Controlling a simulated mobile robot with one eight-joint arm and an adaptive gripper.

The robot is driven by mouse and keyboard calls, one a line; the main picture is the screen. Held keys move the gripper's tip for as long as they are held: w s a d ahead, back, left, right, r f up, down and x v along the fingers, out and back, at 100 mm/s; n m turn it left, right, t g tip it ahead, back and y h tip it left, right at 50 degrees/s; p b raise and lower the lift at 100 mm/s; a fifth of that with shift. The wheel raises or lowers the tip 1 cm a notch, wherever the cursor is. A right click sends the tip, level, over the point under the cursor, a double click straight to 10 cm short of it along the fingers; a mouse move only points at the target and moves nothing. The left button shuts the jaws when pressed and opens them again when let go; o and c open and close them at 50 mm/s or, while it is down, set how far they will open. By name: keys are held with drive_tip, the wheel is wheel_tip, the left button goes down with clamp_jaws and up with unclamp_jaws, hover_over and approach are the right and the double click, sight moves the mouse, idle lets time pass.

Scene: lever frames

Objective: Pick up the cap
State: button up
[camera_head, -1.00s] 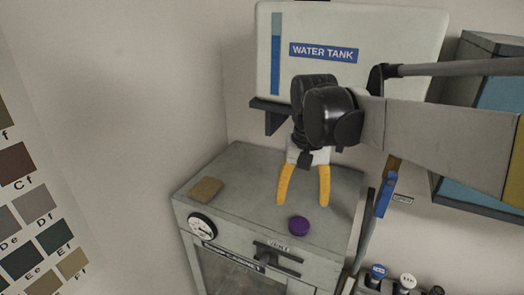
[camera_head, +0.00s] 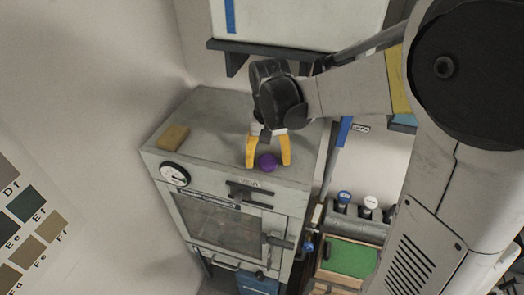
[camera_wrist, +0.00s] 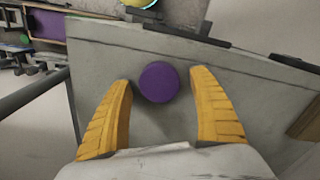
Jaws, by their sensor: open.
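The cap is a small round purple thing (camera_head: 267,162) on the top of the grey cabinet, near its front edge. In the wrist view the cap (camera_wrist: 159,82) sits between the tips of my two yellow fingers, with a gap on each side. My gripper (camera_head: 268,165) is open and empty, pointing down at the cabinet top. In the wrist view my gripper (camera_wrist: 165,85) spans wider than the cap. Its height above the surface is hard to tell.
The grey cabinet (camera_head: 225,115) has a gauge (camera_head: 174,172), a front handle (camera_head: 250,193) and a window. A tan block (camera_head: 173,137) lies on its top at left. The water tank (camera_head: 300,18) and its shelf are above and behind. Bottles (camera_head: 370,202) stand at right.

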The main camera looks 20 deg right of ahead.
drive_tip(key=shift+s, duration=0.15)
drive_tip(key=shift+c, duration=0.6)
drive_tip(key=c, duration=0.8)
drive_tip(key=shift+r, duration=0.1)
